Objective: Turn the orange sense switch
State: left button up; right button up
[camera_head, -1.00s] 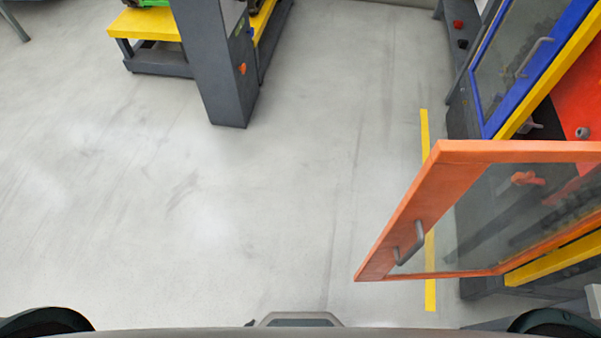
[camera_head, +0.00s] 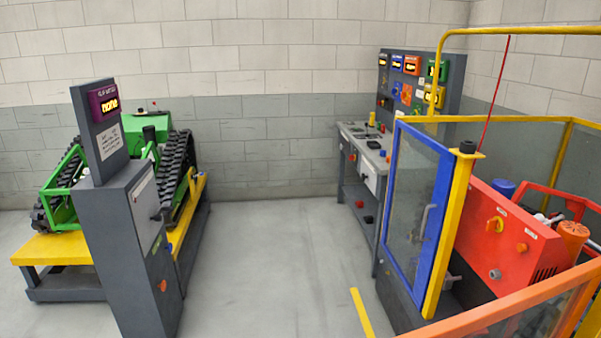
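Several orange controls show, and I cannot tell from their labels which one is the sense switch. An orange control (camera_head: 406,95) sits on the dark upright panel (camera_head: 447,92) at the back right, below an orange-framed display (camera_head: 412,65). An orange knob (camera_head: 162,286) is low on the grey pedestal (camera_head: 125,245) at the left. Neither of my grippers is in view.
A control desk (camera_head: 362,150) stands before the panel. A blue-framed door (camera_head: 418,200) and an open orange-framed door (camera_head: 510,310) are at the right. A green tracked carrier (camera_head: 140,130) is on a yellow stand (camera_head: 50,248) at the left. The middle floor is clear.

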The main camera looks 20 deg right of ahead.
aim_at(492, 224)
jog(key=z, duration=0.4)
jog(key=i+z, duration=0.1)
jog(key=z, duration=0.35)
jog(key=j+z, duration=0.1)
jog(key=z, duration=0.3)
jog(key=i+j+z, duration=0.1)
jog(key=z, duration=0.75)
jog(key=i+j+z, duration=0.1)
jog(key=j+z, duration=0.25)
jog(key=j, duration=0.15)
jog(key=i+j+z, duration=0.1)
jog(key=j+z, duration=0.65)
jog(key=j, duration=0.2)
jog(key=k+j, duration=0.1)
jog(key=j, duration=0.6)
jog(key=j+z, duration=0.1)
jog(key=j, duration=0.6)
jog(key=k, duration=0.05)
